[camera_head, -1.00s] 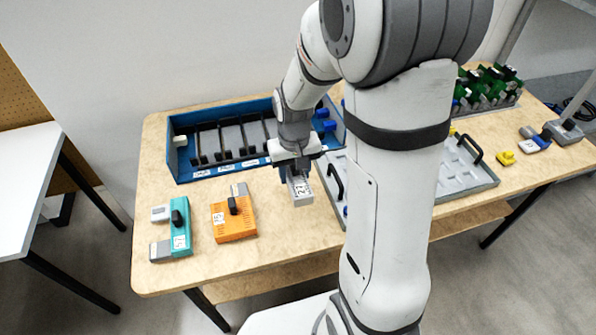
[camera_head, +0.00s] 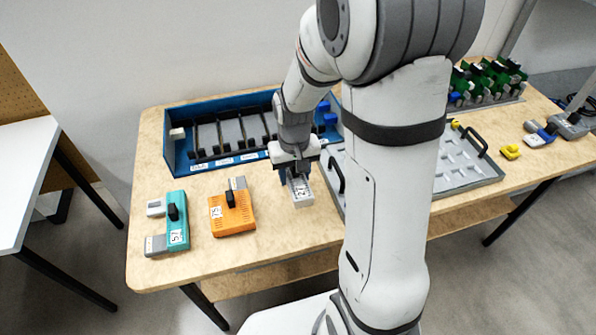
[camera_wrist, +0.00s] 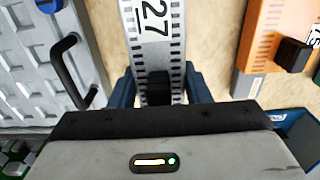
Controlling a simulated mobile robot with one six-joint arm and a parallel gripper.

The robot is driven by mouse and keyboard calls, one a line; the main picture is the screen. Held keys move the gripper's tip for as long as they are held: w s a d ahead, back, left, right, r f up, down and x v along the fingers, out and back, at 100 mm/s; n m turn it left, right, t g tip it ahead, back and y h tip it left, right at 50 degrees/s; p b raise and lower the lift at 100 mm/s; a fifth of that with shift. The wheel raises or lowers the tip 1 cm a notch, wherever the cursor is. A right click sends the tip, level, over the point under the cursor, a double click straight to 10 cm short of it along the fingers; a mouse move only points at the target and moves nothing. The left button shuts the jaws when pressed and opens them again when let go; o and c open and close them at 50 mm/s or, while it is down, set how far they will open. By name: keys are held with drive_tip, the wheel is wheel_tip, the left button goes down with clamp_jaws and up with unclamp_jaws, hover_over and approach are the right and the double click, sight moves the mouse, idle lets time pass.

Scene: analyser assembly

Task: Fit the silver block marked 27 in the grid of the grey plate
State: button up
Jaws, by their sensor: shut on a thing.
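The silver block marked 27 (camera_head: 303,193) is held in my gripper (camera_head: 297,175), which is shut on it. The block hangs over the front middle of the table, left of the grey plate. In the wrist view the block (camera_wrist: 152,40) lies between my fingers (camera_wrist: 157,88), its number facing the camera. The grey plate (camera_head: 480,183) has a grid of raised cells and black handles. My arm hides its middle in the head view. Part of the plate also shows at the left of the wrist view (camera_wrist: 30,75).
A blue rack (camera_head: 180,160) with slots stands behind the gripper. A teal block marked 57 (camera_head: 177,222) and an orange block marked 75 (camera_head: 232,213) lie to the left. Green boards (camera_head: 490,80) and small yellow and blue parts are at the right. Bare table lies in front.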

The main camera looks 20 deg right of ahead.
drive_tip(key=shift+f+b, duration=2.4)
drive_tip(key=shift+f, duration=0.75)
drive_tip(key=o, duration=1.2)
